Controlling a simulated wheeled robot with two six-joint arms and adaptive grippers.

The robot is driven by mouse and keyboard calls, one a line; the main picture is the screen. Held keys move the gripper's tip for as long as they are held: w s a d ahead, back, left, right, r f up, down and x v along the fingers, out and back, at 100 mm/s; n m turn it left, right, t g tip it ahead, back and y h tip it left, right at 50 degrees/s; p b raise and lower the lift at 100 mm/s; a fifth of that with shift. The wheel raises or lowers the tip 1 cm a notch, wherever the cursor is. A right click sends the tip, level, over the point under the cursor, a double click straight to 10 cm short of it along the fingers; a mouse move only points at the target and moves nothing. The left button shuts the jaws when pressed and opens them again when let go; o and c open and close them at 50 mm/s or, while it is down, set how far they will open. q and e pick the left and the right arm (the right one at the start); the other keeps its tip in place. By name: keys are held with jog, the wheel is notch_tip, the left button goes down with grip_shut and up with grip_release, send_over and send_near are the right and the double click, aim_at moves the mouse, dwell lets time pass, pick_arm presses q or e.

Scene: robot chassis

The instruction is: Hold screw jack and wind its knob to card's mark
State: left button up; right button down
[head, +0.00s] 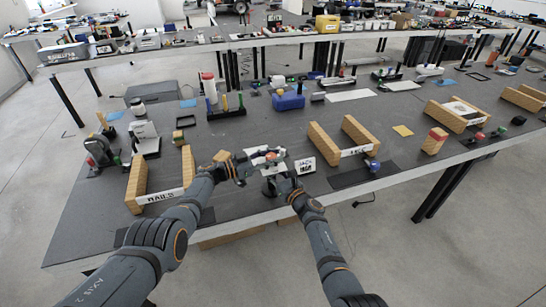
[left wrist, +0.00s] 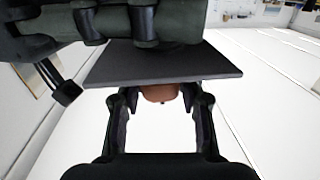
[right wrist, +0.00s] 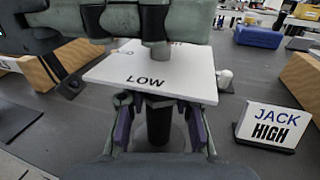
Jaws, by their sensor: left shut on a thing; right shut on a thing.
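The screw jack (head: 267,153) stands near the table's front edge, with a pale top plate marked LOW (right wrist: 150,80) in the right wrist view. A second word at the plate's far side is mostly hidden. My right gripper (head: 276,174) is shut around the dark upright column (right wrist: 159,125) below the plate. My left gripper (head: 243,168) is at the jack's left. In the left wrist view its fingers close on a brown-orange knob (left wrist: 159,93), partly hidden by a dark plate (left wrist: 165,64). The card (head: 305,168) reads JACK HIGH and stands right of the jack; it also shows in the right wrist view (right wrist: 270,124).
Wooden rails with a RAILS card (head: 165,197) stand left, and another wooden pair (head: 325,145) stands right behind the card. A blue bin (head: 288,101) lies behind. A dark mat (head: 365,175) is at the front right. The table's front edge is close.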

pick_arm(q)
jog(key=shift+a, duration=0.2)
dwell(0.6)
jog(key=o, duration=1.2)
jog(key=shift+d, duration=0.15)
jog(key=v, duration=1.2)
